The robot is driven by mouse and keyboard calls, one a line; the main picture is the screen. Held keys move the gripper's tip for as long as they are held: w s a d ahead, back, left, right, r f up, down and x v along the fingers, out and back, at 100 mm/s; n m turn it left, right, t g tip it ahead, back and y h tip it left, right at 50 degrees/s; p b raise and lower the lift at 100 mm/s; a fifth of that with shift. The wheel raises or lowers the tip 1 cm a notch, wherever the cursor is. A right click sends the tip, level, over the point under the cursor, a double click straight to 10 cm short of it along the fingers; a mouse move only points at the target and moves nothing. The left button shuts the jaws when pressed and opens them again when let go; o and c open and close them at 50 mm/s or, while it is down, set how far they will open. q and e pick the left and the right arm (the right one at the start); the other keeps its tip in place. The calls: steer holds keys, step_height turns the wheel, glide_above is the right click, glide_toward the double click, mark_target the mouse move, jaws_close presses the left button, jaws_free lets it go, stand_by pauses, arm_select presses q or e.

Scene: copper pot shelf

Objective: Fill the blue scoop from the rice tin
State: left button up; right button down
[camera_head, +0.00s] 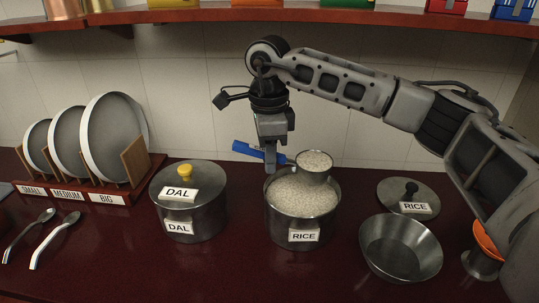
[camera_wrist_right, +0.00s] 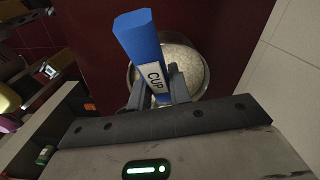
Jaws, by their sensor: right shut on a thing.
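The blue scoop has a blue handle (camera_head: 250,150) and a metal cup (camera_head: 314,176) full of rice to about its brim. Its cup is at the back right of the open rice tin (camera_head: 303,237), level, with its top above the tin's rim; I cannot tell whether its bottom touches the rice. The tin holds plenty of rice (camera_head: 298,195). My right gripper (camera_head: 271,158) is shut on the blue handle above the tin's back left rim. My left gripper is not in view.
The rice lid (camera_head: 394,191) lies right of the tin, behind an empty metal bowl (camera_head: 401,255). An orange-handled utensil (camera_head: 488,240) is at far right. A closed dal tin (camera_head: 187,216) stands left. Plates in a rack (camera_head: 94,190) and two spoons (camera_head: 50,238) are farther left. A shelf (camera_head: 270,15) hangs above.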

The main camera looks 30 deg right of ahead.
stand_by(0.4)
steer(key=shift+f+y+b, duration=0.15)
steer(key=shift+y+b, duration=0.45)
steer(key=shift+b, duration=0.2)
steer(key=shift+r, duration=0.2)
stand_by(0.4)
steer(key=shift+r+p, duration=0.1)
steer(key=shift+p, duration=0.45)
steer(key=shift+h+p, duration=0.3)
steer(key=shift+h, duration=0.3)
steer(key=shift+f, duration=0.2)
